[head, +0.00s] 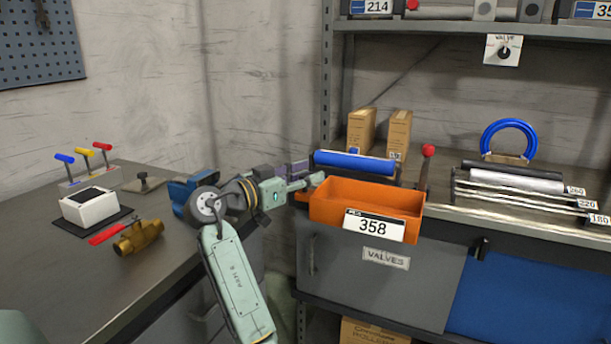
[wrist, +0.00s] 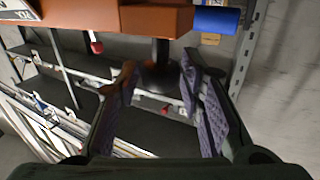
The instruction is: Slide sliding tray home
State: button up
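The orange tray (head: 330,200), with a white "358" label (head: 374,226), juts out past the front of the shelf unit on the right. I take it for the sliding tray. My gripper (head: 312,176) is at its left end in the head view; whether it touches the tray I cannot tell. In the wrist view the tray (wrist: 80,14) crosses the top edge, and my gripper (wrist: 158,66) is open, its purple-lined fingers apart. A dark upright post (wrist: 160,52) with a round base shows between or beyond the fingertips; I cannot tell its depth. The tray's inside is partly hidden.
A blue roller (head: 354,163) lies behind the tray, and a red-knobbed lever (head: 427,152) stands at its right. Metal rods (head: 525,200) lie further right. A bench (head: 150,270) with a brass valve (head: 138,238) and levers is on the left. Cardboard boxes (head: 361,130) stand behind.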

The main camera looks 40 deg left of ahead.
jog(key=shift+o, duration=0.7)
jog(key=shift+s, duration=0.1)
jog(key=s+a, duration=0.2)
jog(key=s, duration=0.9)
jog(key=shift+s, duration=0.35)
